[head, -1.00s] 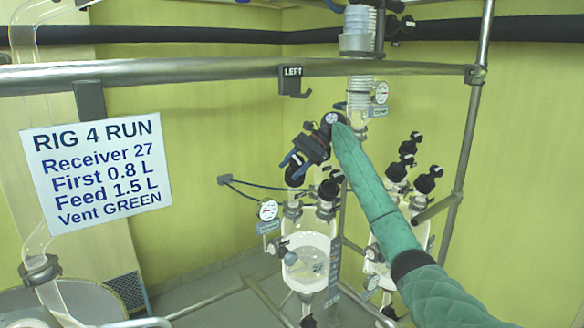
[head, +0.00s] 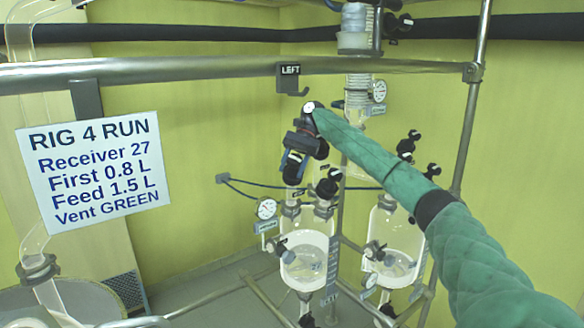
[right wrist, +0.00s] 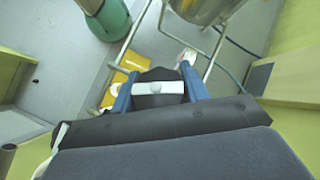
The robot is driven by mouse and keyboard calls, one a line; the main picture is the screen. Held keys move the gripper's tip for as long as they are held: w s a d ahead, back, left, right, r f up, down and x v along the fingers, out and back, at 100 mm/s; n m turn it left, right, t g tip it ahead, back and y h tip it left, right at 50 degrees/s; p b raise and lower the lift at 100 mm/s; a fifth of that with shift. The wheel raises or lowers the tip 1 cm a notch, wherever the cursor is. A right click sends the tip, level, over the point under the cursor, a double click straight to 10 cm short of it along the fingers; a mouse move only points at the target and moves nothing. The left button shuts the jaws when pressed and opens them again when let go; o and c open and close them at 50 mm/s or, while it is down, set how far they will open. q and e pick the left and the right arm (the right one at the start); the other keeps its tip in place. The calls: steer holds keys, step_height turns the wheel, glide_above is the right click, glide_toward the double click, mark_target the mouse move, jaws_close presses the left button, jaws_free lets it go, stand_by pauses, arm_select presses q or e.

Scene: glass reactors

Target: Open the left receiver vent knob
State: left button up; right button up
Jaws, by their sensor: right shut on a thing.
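In the head view this knob (head: 292,180) is partly hidden by the gripper. I cannot tell how far it is turned. Another black knob (head: 327,187) stands just to the right on the same receiver. My left gripper is not in view.
A second receiver (head: 394,245) with several black knobs stands to the right. A gauge (head: 266,209) is left of the left receiver. A run card (head: 95,172) hangs at the left.

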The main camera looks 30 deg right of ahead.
steer(key=shift+s+d+n+g+h, duration=0.1)
steer(key=shift+n+g+h, duration=0.3)
steer(key=shift+n+h, duration=0.15)
steer(key=shift+s+d+n+g+h, duration=0.1)
steer(key=shift+n+g+h, duration=0.3)
steer(key=shift+n+h, duration=0.15)
steer(key=shift+n+g+h, duration=0.4)
steer(key=shift+d+n+g+h, duration=0.1)
steer(key=shift+n+g+h, duration=0.2)
steer(key=shift+n+h, duration=0.3)
steer(key=shift+s+d+n+g+h, duration=0.15)
steer(key=shift+n+g+h, duration=0.15)
steer(key=shift+n+h, duration=0.5)
steer(key=shift+w+d+n+g+h, duration=0.1)
steer(key=shift+n+g+h, duration=0.3)
steer(key=shift+h, duration=0.6)
steer(key=shift+d+n+h, duration=0.1)
steer(key=shift+n+h, duration=0.3)
steer(key=o, duration=1)
steer(key=shift+s, duration=0.1)
